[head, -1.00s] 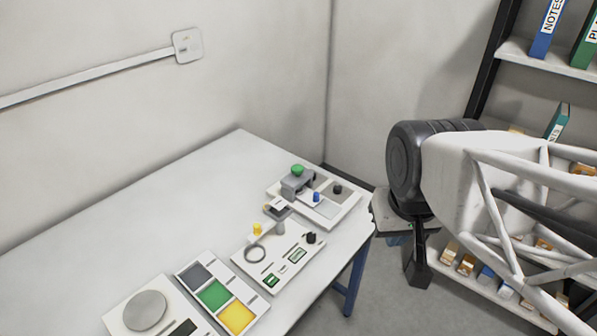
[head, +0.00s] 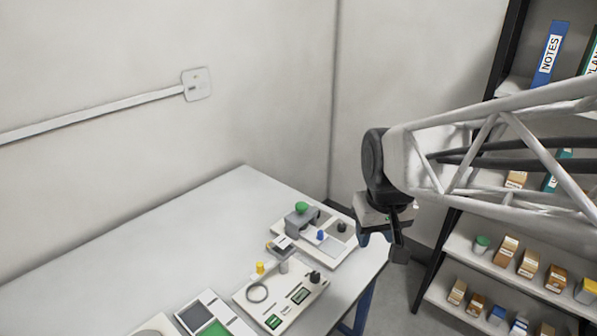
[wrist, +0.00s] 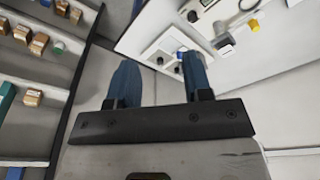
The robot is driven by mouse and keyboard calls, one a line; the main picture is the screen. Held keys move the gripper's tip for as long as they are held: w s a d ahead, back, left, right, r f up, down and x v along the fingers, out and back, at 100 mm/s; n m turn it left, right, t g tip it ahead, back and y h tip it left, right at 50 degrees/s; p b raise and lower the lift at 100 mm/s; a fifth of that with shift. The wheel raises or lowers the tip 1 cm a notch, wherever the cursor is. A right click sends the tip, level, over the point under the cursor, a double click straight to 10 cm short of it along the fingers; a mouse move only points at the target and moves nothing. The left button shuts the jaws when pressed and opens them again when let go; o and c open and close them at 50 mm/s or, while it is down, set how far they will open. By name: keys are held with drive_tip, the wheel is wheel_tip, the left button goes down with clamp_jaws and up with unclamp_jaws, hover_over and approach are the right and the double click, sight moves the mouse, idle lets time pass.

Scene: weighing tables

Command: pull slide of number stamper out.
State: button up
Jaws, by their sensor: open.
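The number stamper is most likely the device at the table's far right corner. It has a grey block (head: 301,222) with a green button (head: 302,208), a blue knob (head: 320,235) and a black knob (head: 342,227) on a white base plate (head: 327,259). How far its slide is out I cannot tell. In the wrist view its blue knob (wrist: 182,50) shows near the right finger. My gripper (head: 385,245) is open and empty, just right of the table's right edge in the head view. Its two blue fingers (wrist: 158,68) also show in the wrist view, apart from the device.
A panel with a ring and a yellow knob (head: 261,267) stands in front of the device. A colour tray (head: 208,298) is beside it. A shelf with boxes and binders (head: 549,55) stands at the right. The table's left part (head: 150,240) is clear.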

drive_tip(key=w+a+f+n, duration=0.1)
drive_tip(key=w+f, duration=0.2)
drive_tip(key=w, duration=0.3)
drive_tip(key=w+a+f+g, duration=0.1)
drive_tip(key=w+f, duration=0.1)
drive_tip(key=w, duration=0.4)
drive_tip(key=w+a+f+n, duration=0.1)
drive_tip(key=w+f, duration=0.2)
drive_tip(key=w, duration=0.2)
drive_tip(key=n+g, duration=0.1)
drive_tip(key=n, duration=0.1)
hover_over(321, 231)
drive_tip(key=f, duration=1.1)
drive_tip(key=shift+s, duration=0.3)
drive_tip(key=shift+w+a+f, duration=0.1)
drive_tip(key=shift+w+f, duration=0.15)
drive_tip(key=shift+f, duration=0.1)
drive_tip(key=shift+f, duration=3.9)
drive_tip(key=shift+c, duration=0.4)
clamp_jaws()
